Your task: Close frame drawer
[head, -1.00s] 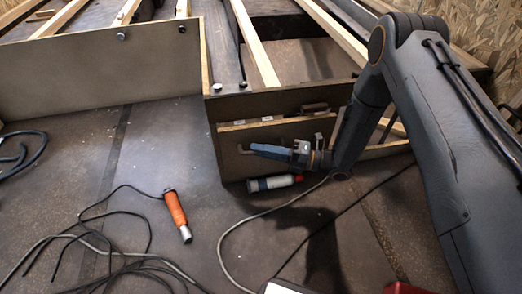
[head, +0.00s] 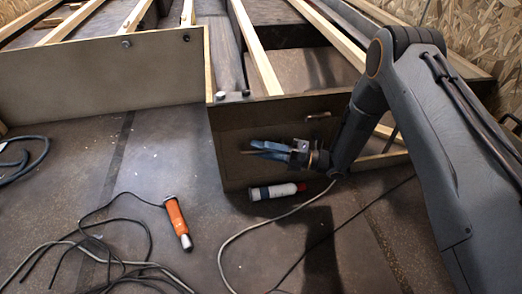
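The frame drawer's dark front panel (head: 235,129) is in the end of the wooden frame, below the beams. No open gap shows along its top edge now. A handle (head: 318,115) shows at the upper right of the panel. My gripper (head: 250,149) is in front of the panel, pointing left, with its blue fingers close to or against the panel's face. A thin bar, perhaps the drawer's handle, shows by the fingertips. I see nothing clearly held, and the finger gap is too small to judge. My forearm hides the panel's right end.
A white and dark cylinder with a red cap (head: 278,191) lies on the floor below the panel. An orange-handled tool (head: 177,219) with tangled cables lies to the left front. A long grey board (head: 90,80) borders the left side. The middle floor is mostly clear.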

